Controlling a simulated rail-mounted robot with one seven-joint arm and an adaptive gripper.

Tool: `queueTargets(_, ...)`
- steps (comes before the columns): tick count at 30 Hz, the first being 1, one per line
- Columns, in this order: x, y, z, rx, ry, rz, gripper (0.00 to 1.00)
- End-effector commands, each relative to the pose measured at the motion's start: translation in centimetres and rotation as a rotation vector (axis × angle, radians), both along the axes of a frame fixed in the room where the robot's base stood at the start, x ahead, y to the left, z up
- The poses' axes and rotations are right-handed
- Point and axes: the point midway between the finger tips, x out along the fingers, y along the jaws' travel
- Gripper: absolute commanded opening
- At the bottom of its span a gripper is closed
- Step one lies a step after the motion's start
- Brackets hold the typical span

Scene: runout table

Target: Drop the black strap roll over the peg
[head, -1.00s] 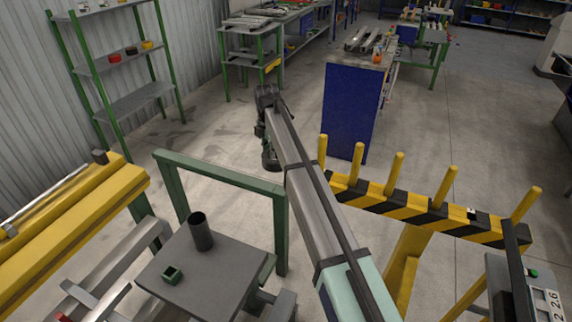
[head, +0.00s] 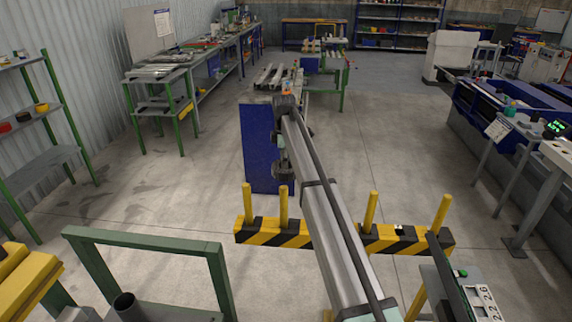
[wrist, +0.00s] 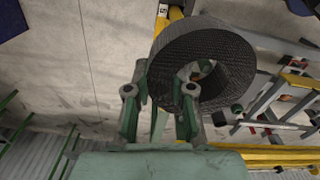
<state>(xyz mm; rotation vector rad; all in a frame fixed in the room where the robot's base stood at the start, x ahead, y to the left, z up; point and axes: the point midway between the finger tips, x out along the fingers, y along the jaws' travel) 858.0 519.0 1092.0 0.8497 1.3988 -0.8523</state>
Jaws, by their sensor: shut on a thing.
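The black strap roll (wrist: 205,55) is a thick ribbed ring with an open middle. My gripper (wrist: 160,90) is shut on it, with one green finger over the roll's near side in the wrist view. In the head view, the dark end of my arm (head: 283,170) hangs in front of the blue panel, and gripper and roll are hard to tell apart there. Several yellow pegs (head: 370,210) stand upright on a black-and-yellow striped bar (head: 273,233). The roll appears apart from the pegs, beyond the bar. My arm hides the bar's middle.
A blue panel (head: 260,150) stands behind the arm's end. A green frame (head: 150,238) and a black tube (head: 128,305) are at the lower left. A blue machine (head: 490,115) is at the right. Open floor (head: 385,135) lies between.

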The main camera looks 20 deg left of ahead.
Motion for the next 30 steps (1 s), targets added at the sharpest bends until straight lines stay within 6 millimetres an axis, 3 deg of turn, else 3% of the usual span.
queueTargets(19, -0.1, 0.0, 0.2, -0.002, 0.006, -0.045, 0.0)
queueTargets(30, -0.2, 0.0, -2.4, -0.003, 0.005, -0.045, 0.0)
